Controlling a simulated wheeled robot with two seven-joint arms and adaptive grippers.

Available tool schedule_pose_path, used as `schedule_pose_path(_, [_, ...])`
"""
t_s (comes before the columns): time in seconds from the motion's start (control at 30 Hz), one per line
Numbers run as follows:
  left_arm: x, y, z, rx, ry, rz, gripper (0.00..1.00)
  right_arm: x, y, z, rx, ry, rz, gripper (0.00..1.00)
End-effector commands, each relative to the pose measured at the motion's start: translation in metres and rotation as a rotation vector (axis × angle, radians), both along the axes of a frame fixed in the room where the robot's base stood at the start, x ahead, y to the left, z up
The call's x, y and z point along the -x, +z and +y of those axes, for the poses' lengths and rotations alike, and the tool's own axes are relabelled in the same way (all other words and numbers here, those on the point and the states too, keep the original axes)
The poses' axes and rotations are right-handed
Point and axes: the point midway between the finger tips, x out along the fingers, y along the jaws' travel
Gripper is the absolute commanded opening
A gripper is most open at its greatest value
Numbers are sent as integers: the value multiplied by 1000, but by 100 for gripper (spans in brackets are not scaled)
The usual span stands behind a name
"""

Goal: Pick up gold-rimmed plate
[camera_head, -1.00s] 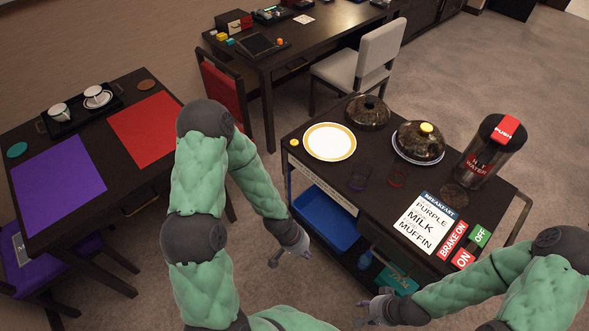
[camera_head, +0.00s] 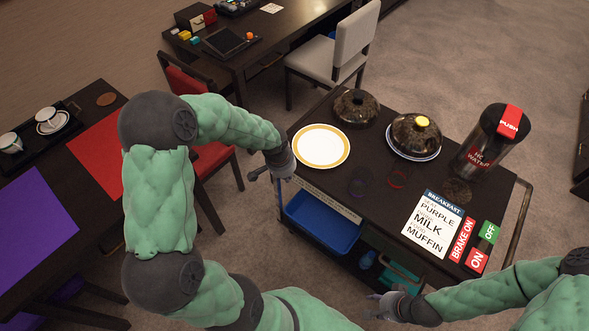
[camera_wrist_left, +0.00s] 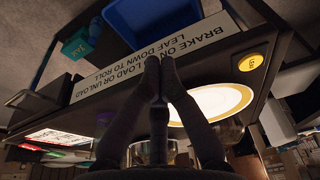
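The gold-rimmed plate (camera_head: 321,146) is white with a gold band and lies flat at the left end of the dark cart top (camera_head: 335,185). In the left wrist view the plate (camera_wrist_left: 215,101) shows partly behind my fingers. My right gripper (camera_head: 374,306) is empty and open, low in front of the cart.
On the cart stand a dark domed dish (camera_head: 355,108), a covered plate (camera_head: 416,136), two small glasses (camera_head: 398,176), a water dispenser (camera_head: 488,142) and a breakfast card (camera_head: 433,223). A blue bin (camera_head: 322,222) is below. A table with a red mat (camera_head: 103,158) stands left.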

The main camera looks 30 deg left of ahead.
Motion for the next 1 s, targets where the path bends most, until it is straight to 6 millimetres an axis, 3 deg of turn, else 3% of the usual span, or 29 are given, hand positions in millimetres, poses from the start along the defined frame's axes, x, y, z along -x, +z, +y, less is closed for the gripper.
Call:
schedule_pose_path(0.6, [-109,-2,-10,1,-1,-3,0,0,-26,0,0,0,0,40])
schedule_pose_path(1.0, [-107,-17,-9,1,0,-2,0,0,-37,0,0,0,0,40])
